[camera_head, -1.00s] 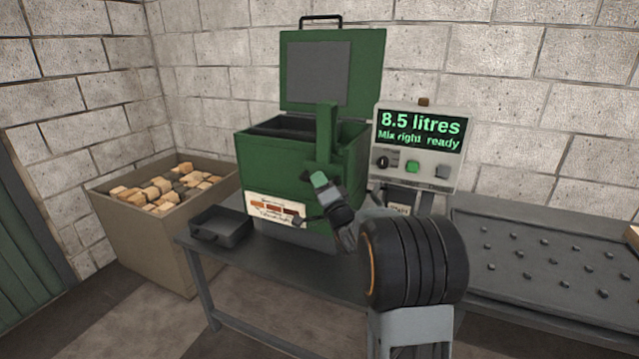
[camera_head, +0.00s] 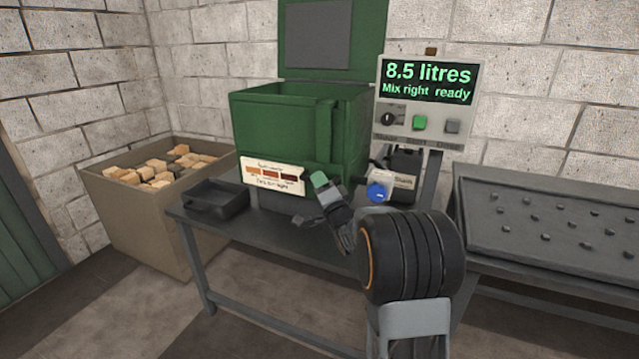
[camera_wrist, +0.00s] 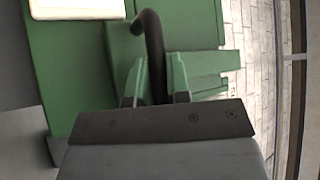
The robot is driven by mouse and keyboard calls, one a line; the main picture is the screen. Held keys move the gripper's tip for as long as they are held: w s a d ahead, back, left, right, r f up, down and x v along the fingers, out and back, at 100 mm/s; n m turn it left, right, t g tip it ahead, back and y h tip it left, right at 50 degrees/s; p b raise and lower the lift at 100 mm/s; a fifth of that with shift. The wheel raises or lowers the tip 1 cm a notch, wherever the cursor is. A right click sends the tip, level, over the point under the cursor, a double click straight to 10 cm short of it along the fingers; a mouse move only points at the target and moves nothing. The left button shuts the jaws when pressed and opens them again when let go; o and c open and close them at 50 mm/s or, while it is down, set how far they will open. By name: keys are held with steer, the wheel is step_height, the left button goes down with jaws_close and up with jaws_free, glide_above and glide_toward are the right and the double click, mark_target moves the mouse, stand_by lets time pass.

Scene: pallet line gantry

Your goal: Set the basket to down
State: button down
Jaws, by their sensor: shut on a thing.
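The green fryer-like machine (camera_head: 262,125) stands on the grey table, its lid (camera_head: 370,30) raised. A green upright slide (camera_head: 326,140) runs down its front right, its top near the machine's rim. The basket itself is not visible inside from here. My gripper (camera_head: 312,178) is at the slide's lower end, low on the machine's front. In the wrist view, my gripper (camera_wrist: 156,82) is shut on a dark curved handle (camera_wrist: 152,35), one green finger on each side of it. In the head view the handle is mostly hidden by my fingers.
A display panel (camera_head: 428,80) reads "8.5 litres, Mix right ready". A container with a blue cap (camera_head: 377,192) stands below it. A dark tray (camera_head: 216,200) sits on the table's left end, beside a bin of blocks (camera_head: 115,205). A studded bench (camera_head: 540,215) is at right.

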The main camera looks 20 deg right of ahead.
steer(key=shift+f, duration=0.4)
steer(key=c, duration=1.4)
jaws_free()
steer(key=shift+r, duration=0.1)
steer(key=v, duration=1.3)
steer(key=shift+s, duration=0.45)
steer(key=shift+p, duration=0.35)
